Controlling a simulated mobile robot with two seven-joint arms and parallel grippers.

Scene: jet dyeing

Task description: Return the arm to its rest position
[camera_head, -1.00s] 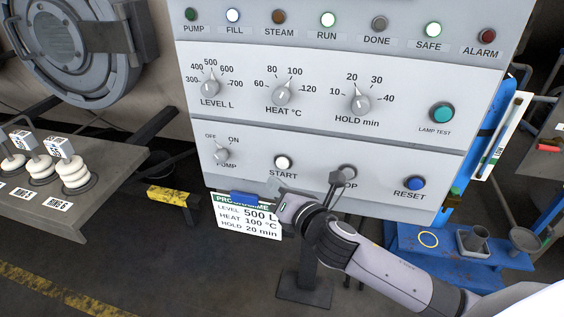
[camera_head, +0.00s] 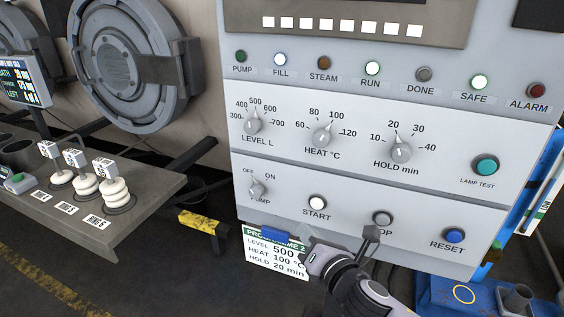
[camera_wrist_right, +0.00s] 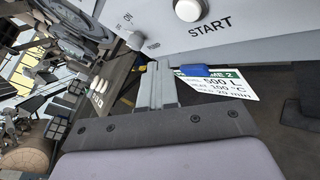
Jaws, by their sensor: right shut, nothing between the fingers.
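My right gripper (camera_head: 308,241) is shut and empty. It hovers in front of the lower edge of the control panel (camera_head: 300,225), just below the white START button (camera_head: 318,202). In the right wrist view its closed fingers (camera_wrist_right: 157,88) point toward the panel's underside, with START (camera_wrist_right: 188,10) above and to the right. My right arm comes in from the bottom right and partly covers the programme card (camera_head: 272,256). My left gripper is not in view.
A grey shelf (camera_head: 125,238) with white rings stands left, near a yellow-black bar (camera_head: 198,222). A blue bench (camera_head: 450,293) is at bottom right.

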